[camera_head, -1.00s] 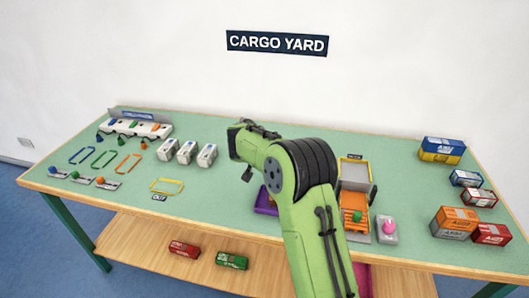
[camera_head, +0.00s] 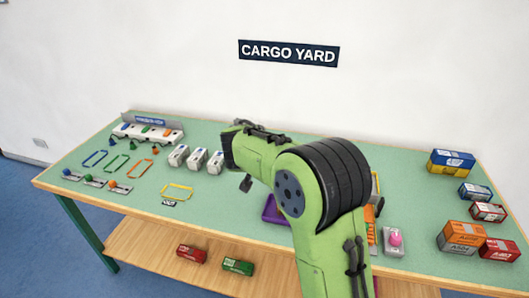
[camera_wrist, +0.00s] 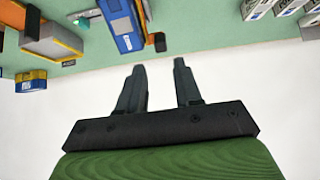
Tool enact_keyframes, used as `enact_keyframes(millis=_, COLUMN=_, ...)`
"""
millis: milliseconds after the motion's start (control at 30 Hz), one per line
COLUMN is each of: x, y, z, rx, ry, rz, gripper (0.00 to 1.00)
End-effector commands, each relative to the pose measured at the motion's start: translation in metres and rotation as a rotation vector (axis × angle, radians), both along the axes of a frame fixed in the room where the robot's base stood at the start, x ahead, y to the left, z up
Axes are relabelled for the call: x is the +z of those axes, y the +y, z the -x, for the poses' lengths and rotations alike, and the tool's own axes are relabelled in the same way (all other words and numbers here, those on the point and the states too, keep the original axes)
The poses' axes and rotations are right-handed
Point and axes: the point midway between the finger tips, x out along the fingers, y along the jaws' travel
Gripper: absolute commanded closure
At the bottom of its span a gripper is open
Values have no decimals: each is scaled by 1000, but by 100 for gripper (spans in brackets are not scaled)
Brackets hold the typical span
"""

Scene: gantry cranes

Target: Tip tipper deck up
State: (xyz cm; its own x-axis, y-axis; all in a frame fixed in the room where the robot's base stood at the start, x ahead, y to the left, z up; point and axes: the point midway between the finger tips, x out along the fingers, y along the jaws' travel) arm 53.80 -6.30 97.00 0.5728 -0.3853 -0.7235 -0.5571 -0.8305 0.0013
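The orange tipper (camera_head: 372,232) stands at the right middle of the table in the head view. My arm covers most of it, so the deck's tilt cannot be told there. In the wrist view, an orange and grey unit (camera_wrist: 50,42) that looks like the tipper shows at the upper left, seen upside down. My gripper (camera_wrist: 160,66) is open, with an empty gap between its two dark fingers. It points at the table and is apart from everything. In the head view only a dark bit of it (camera_head: 246,183) shows below my arm's end.
A grey box with a pink knob (camera_head: 395,240) stands right of the tipper. Containers, such as an orange one (camera_head: 460,236), stand at the far right. White blocks (camera_head: 197,158) stand left of my arm. A blue unit (camera_wrist: 120,25) is near my fingers.

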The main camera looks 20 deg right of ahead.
Motion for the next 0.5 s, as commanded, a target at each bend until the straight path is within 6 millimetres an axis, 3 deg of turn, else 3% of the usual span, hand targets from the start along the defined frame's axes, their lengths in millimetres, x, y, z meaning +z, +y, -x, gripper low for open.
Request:
enact_keyframes(millis=33, x=13, y=6, z=7, rx=4, ry=-1, rz=2, gripper=66)
enact_keyframes(millis=200, x=33, y=18, z=25, rx=1, ry=1, rz=-1, gripper=66)
enact_keyframes(millis=500, x=36, y=21, z=30, rx=1, ry=3, rz=-1, gripper=66)
